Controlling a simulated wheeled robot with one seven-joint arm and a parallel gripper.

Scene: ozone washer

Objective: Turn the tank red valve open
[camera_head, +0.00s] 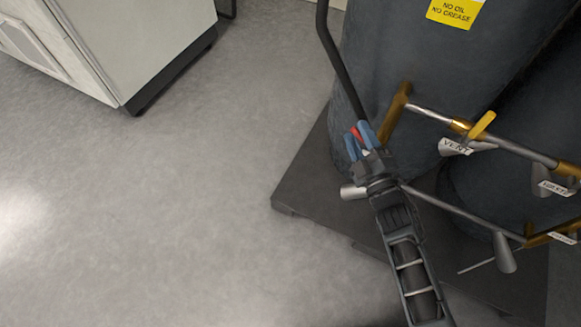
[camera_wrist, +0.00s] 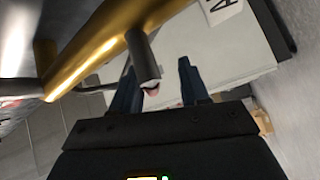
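The red valve (camera_head: 356,133) shows in the head view only as a small red patch between the blue fingertips of my gripper (camera_head: 361,136). The fingers hide most of it. In the wrist view, my gripper's two dark blue fingers (camera_wrist: 158,85) stand apart. A grey stem (camera_wrist: 143,58) comes down from a brass pipe (camera_wrist: 110,35) and ends between them in a small pale reddish tip (camera_wrist: 152,89). The tip is nearer the left finger, with a gap to the right one. I cannot tell whether either finger touches it.
Dark tanks (camera_head: 400,60) stand on a dark platform (camera_head: 300,190). A pipe frame beside my gripper carries a yellow handle (camera_head: 482,125), a VENT tag (camera_head: 455,147) and a grey conical part (camera_head: 504,253). A white cabinet (camera_head: 140,40) is at upper left. Floor at left is clear.

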